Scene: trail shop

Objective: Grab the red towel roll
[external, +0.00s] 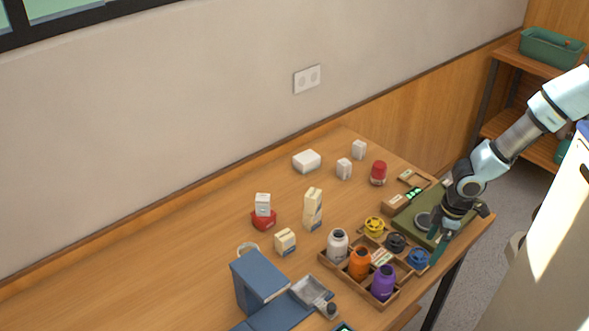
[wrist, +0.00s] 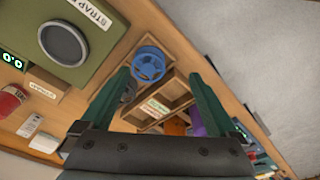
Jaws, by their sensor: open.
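A red cylinder with a pale band, which looks like the red towel roll (external: 378,173), stands upright toward the back right of the table. It also shows at the left edge of the wrist view (wrist: 10,100), partly cut off. My gripper (external: 446,240) is over the table's right front edge, beside the green box and apart from the roll. In the wrist view my gripper (wrist: 155,66) has its two green fingers spread, with nothing held between them. A blue spool (wrist: 149,65) and part of a wooden tray show beyond the fingers.
The olive-green box (external: 404,219) lies near my gripper. A wooden tray (external: 348,284) holds several bottles and spools. A red item (external: 264,221) bears a white box. The table's left is clear.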

